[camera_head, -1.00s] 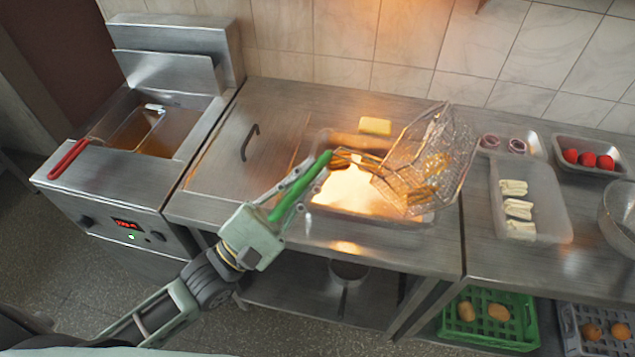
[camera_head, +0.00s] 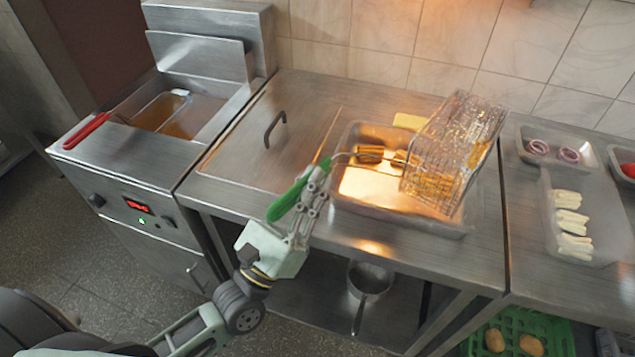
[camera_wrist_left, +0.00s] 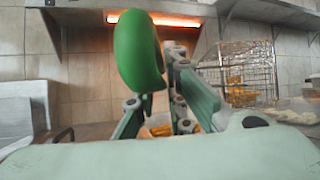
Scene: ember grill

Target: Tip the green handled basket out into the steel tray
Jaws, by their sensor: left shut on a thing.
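My left gripper (camera_head: 308,199) is shut on the green handle (camera_head: 291,196) of the wire basket (camera_head: 452,150). The handle also shows large in the left wrist view (camera_wrist_left: 137,52), with the basket (camera_wrist_left: 247,72) beyond it at the right. The basket is tilted over the right part of the steel tray (camera_head: 455,230). Golden fried pieces (camera_head: 430,185) show through its mesh. Some brown pieces (camera_head: 372,154) show in the tray's back area. Whether the basket touches the tray is unclear. My right gripper is not in view.
A fryer (camera_head: 150,150) with a second, red-handled basket (camera_head: 87,131) stands at the left. A lidded counter section (camera_head: 245,165) lies between fryer and tray. Containers of onion (camera_head: 568,154) and pale strips (camera_head: 572,222) stand at the right. A pot (camera_head: 370,280) is on the lower shelf.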

